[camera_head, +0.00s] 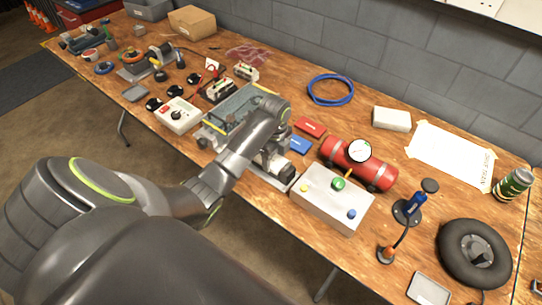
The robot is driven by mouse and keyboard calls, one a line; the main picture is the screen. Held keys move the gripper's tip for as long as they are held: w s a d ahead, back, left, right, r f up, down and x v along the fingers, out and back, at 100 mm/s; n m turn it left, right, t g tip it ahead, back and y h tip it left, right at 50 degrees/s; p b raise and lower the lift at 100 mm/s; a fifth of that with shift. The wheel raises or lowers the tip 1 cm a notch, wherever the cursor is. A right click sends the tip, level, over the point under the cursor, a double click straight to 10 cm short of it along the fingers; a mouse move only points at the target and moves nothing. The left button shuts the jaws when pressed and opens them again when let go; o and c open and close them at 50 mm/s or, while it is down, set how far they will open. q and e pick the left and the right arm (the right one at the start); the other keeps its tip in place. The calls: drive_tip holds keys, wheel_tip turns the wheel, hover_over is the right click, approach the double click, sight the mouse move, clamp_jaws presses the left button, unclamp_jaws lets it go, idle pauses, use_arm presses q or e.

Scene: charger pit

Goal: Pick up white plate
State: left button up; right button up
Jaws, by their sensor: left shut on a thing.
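My left arm reaches in from the left across the table's front edge. Its gripper (284,170) is low over the middle of the table, beside a grey metal fixture (238,104). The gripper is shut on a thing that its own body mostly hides. A pale, flat edge (266,180) shows just below the gripper; I cannot tell whether it is the white plate or part of the fixture. My right gripper is not in view.
Right of the gripper stand a light box with coloured buttons (332,199) and a red cylinder with a gauge (371,172). Red and blue blocks (300,145) lie close behind it. A wheel (474,253) is at the right. Bare wood surrounds the blue cable coil (330,90).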

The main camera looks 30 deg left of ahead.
sight(274, 160)
use_arm(q)
wheel_tip(274, 160, up, 5)
drive_tip(key=shift+w, duration=0.1)
wheel_tip(274, 160, up, 5)
drive_tip(key=p, duration=0.3)
drive_tip(key=shift+p, duration=0.35)
